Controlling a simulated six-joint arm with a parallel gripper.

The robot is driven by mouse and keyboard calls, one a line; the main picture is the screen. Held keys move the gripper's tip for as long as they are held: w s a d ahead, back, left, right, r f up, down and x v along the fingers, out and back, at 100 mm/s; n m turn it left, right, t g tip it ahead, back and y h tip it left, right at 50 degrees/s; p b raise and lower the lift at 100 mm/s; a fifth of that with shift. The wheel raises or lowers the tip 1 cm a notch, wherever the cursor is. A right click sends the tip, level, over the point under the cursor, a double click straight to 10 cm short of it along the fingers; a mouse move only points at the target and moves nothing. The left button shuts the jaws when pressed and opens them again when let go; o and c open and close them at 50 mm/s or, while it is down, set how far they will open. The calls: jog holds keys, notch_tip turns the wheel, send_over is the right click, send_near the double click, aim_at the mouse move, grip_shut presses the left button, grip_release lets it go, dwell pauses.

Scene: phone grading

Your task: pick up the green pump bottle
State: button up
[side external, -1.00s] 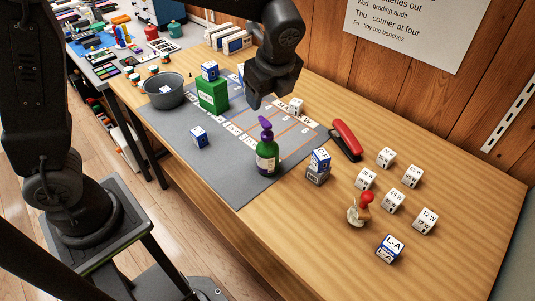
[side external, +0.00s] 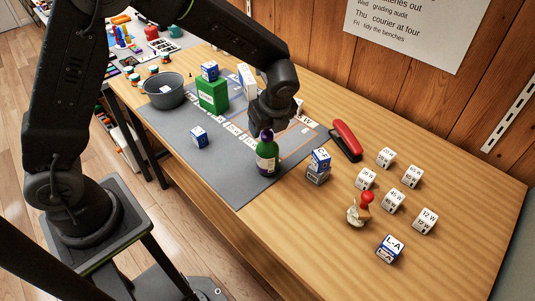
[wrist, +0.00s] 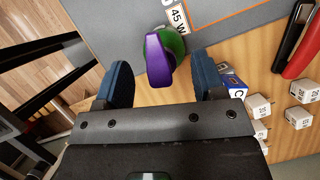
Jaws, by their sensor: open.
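The green pump bottle (side external: 267,160) stands upright on the grey mat (side external: 232,185), near the mat's right end. In the side view its purple pump top is mostly hidden by my gripper (side external: 267,124). In the wrist view the purple pump head (wrist: 160,60) lies between the two blue fingers of my open gripper (wrist: 164,84), and a little of the green body (wrist: 174,42) shows beyond it. The fingers are apart from the pump, with a gap on each side.
Stacked blue-and-white boxes (side external: 318,167) stand just right of the bottle. A red stapler (side external: 346,140) lies behind them. A red-handled stamp (side external: 361,208) and several white cubes (side external: 393,201) are farther right. A green box (side external: 212,95) and a grey bowl (side external: 164,91) are left.

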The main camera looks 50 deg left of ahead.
aim_at(267, 147)
jog(key=shift+x, duration=1.5)
jog(key=shift+d, duration=0.1)
jog(key=shift+c, duration=0.2)
jog(key=shift+r, duration=0.1)
grip_shut()
